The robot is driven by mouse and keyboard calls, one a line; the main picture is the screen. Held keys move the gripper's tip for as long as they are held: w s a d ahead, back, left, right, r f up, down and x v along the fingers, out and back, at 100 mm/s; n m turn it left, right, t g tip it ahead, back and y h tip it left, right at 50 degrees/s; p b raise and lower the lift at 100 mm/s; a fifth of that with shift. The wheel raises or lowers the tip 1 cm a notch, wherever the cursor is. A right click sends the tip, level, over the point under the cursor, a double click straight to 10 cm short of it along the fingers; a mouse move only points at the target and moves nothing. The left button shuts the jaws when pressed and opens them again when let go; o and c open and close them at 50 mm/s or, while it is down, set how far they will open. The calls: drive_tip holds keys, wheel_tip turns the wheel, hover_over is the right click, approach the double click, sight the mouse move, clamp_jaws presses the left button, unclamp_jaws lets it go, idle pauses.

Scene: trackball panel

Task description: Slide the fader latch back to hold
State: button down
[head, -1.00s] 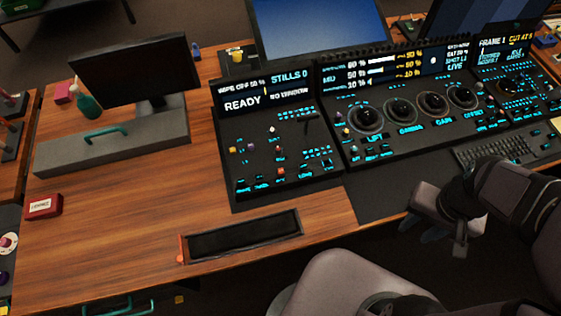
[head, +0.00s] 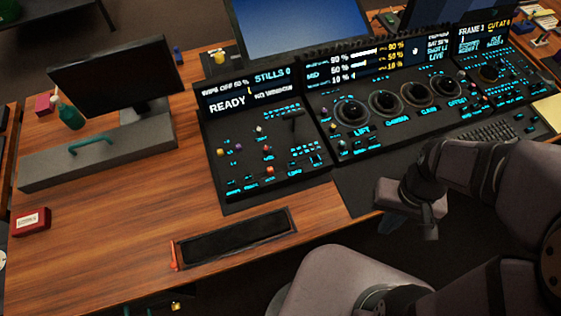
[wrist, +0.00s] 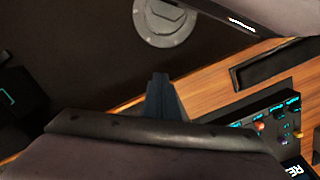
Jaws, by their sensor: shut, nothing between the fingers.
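The left panel section (head: 215,135) carries a READY screen (head: 228,104) and a dark lever (head: 293,118) below the screen's right end. The lever looks like a fader handle. A separate fader latch is too small to tell for certain, and I cannot read a hold label. My gripper shows in the wrist view (wrist: 163,95), with its dark fingers together and nothing between them. In the head view it is in front of the desk's front edge, right of and below the left panel section, apart from it. Its fingertips are hard to make out there.
Trackball rings (head: 352,111) and a keyboard (head: 487,133) are to the right on the console. A recessed black tray (head: 235,238) with an orange piece (head: 174,255) lies in the front wood. A monitor (head: 112,72) and red box (head: 30,221) are left. Bare wood lies between.

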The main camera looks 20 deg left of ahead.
drive_tip(key=w+a+f+n+g, duration=0.1)
drive_tip(key=w+a+f+n, duration=0.2)
drive_tip(key=a, duration=0.4)
drive_tip(key=m+g+y, duration=0.1)
drive_tip(key=m+y, duration=0.2)
drive_tip(key=m, duration=1.1)
approach(270, 171)
drive_tip(key=w+d+r, duration=0.2)
drive_tip(key=shift+w+d+r+b, duration=0.1)
drive_tip(key=shift+w+d+b, duration=0.15)
drive_tip(key=shift+w+b, duration=0.15)
drive_tip(key=shift+p+x, duration=0.8)
drive_tip(key=shift+x, duration=4.25)
drive_tip(key=shift+a, duration=0.1)
